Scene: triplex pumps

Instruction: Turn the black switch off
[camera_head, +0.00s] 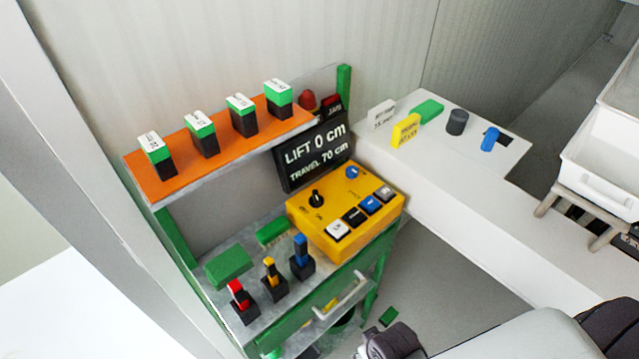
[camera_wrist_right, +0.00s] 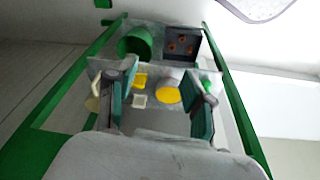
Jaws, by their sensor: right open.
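The black switch (camera_head: 317,198) is a small rotary knob on the top left of a yellow control box (camera_head: 362,248), with small markings beside it that are too small to read surely. The box sits on the upper surface of a green-framed cart. My right gripper (camera_wrist_right: 165,75) is open and empty in the right wrist view, its teal-padded fingers spread toward the cart's lower part. The switch is not visible in that view. Dark parts of my right arm show at the bottom of the head view, below and apart from the box. My left gripper is not in view.
A drawer handle (camera_head: 342,297) juts from the cart's front. A white counter (camera_head: 440,215) lies right.

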